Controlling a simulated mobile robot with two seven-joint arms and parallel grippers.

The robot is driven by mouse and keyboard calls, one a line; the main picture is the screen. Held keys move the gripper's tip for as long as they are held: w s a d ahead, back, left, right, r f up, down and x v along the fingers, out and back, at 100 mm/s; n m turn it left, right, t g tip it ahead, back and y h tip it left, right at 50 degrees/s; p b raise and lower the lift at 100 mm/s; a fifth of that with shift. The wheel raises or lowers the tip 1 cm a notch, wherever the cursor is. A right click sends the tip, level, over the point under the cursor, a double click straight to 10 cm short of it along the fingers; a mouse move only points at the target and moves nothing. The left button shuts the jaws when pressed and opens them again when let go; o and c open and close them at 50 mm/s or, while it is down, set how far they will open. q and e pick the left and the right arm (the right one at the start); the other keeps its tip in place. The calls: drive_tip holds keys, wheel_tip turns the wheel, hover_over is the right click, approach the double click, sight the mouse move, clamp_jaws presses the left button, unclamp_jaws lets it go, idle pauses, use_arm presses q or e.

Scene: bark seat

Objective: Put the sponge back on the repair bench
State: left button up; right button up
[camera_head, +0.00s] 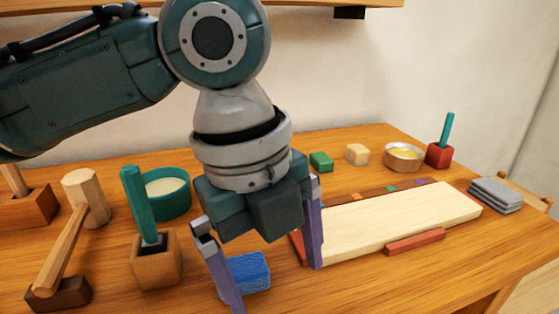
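A blue sponge (249,272) appears to rest on the wooden bench top (345,285), near its front edge. My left gripper (275,285) points down over it with its two purple fingers spread wide. The sponge shows between the fingers. The left finger overlaps the sponge's left edge in the picture, and I cannot tell if they touch. The right finger stands clear of the sponge, beside the left end of a pale board (405,217). My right gripper is not in view.
Left of the gripper stand a wooden mallet (75,225), a teal-handled tool in a block (155,255) and a teal bowl (168,192). Grey cloths (495,194) lie at right.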

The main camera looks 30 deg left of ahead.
use_arm(q)
drive_tip(key=s+d+f+n+t+h, duration=0.1)
drive_tip(key=s+d+f+n+h, duration=0.1)
drive_tip(key=s+d+n, duration=0.3)
drive_tip(key=s+a+f+n+t+y, duration=0.1)
drive_tip(key=s+a+n, duration=0.7)
drive_tip(key=n, duration=0.8)
drive_tip(key=shift+a+f+t+y, duration=0.3)
drive_tip(key=shift+a+f+y, duration=0.45)
drive_tip(key=shift+y, duration=0.35)
